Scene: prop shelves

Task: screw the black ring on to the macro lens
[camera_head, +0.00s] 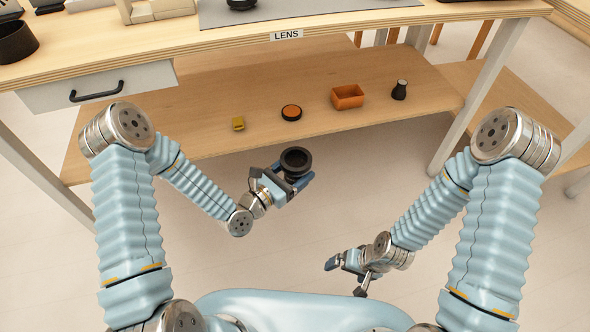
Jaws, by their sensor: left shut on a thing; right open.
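My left gripper (290,178) is shut on a black round piece (296,158) with a dark open top, held in the air in front of the lower shelf. I cannot tell whether this piece is the macro lens or the black ring. Another black round thing (242,4) sits on the grey mat at the top edge, cut off by the frame, so its kind is unclear. My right gripper (346,274) is open and empty, low at the right of centre, apart from everything.
The upper table carries a LENS label (286,35), a grey mat (330,10) and a black cup (17,41).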

